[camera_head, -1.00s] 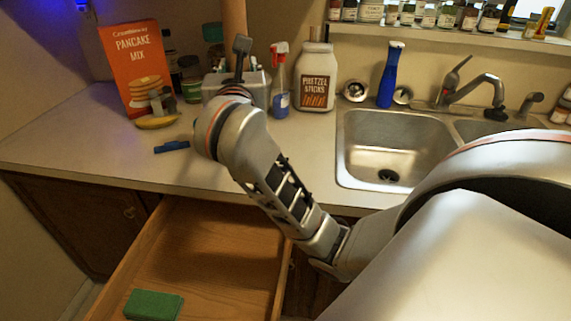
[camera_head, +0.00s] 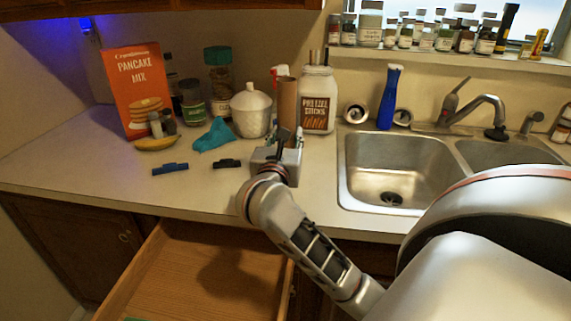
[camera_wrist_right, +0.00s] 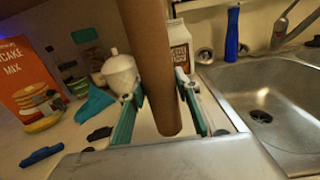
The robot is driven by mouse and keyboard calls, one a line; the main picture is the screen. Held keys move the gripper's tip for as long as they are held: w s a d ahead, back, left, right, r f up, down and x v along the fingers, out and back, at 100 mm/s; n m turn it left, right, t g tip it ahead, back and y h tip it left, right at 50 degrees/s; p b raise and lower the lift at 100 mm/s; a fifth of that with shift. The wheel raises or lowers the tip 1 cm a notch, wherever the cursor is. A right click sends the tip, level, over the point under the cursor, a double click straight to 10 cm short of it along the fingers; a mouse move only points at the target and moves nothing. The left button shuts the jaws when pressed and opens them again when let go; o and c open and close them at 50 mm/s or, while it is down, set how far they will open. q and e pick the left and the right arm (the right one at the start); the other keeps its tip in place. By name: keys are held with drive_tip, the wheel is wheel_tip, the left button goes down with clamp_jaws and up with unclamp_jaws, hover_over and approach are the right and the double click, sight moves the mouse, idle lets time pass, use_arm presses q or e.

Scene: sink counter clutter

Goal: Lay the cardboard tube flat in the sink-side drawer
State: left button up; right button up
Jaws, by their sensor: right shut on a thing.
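The brown cardboard tube (camera_head: 287,103) stands upright above the counter, in front of the pretzel jar. My right gripper (camera_head: 277,148) is shut on its lower part. In the right wrist view the tube (camera_wrist_right: 150,60) runs down between the two teal-padded fingers (camera_wrist_right: 160,108), and its lower end shows between them. The wooden drawer (camera_head: 185,280) is pulled open below the counter, at the lower left of the head view. Its front part is cut off by the picture edge. My left gripper is not in view.
On the counter are a pancake mix box (camera_head: 137,92), a banana (camera_head: 155,144), a blue cloth (camera_head: 214,135), a white lidded jar (camera_head: 252,113), dark clips (camera_head: 170,169) and a pretzel jar (camera_head: 318,100). The sink (camera_head: 392,170) lies right. A green thing (camera_head: 133,319) barely shows in the drawer.

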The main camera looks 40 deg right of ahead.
wheel_tip(320, 180, down, 6)
drive_tip(key=shift+f+b, duration=0.2)
drive_tip(key=shift+b, duration=0.25)
drive_tip(key=shift+f, duration=0.6)
drive_tip(key=o, duration=0.7)
drive_tip(key=shift+r, duration=0.1)
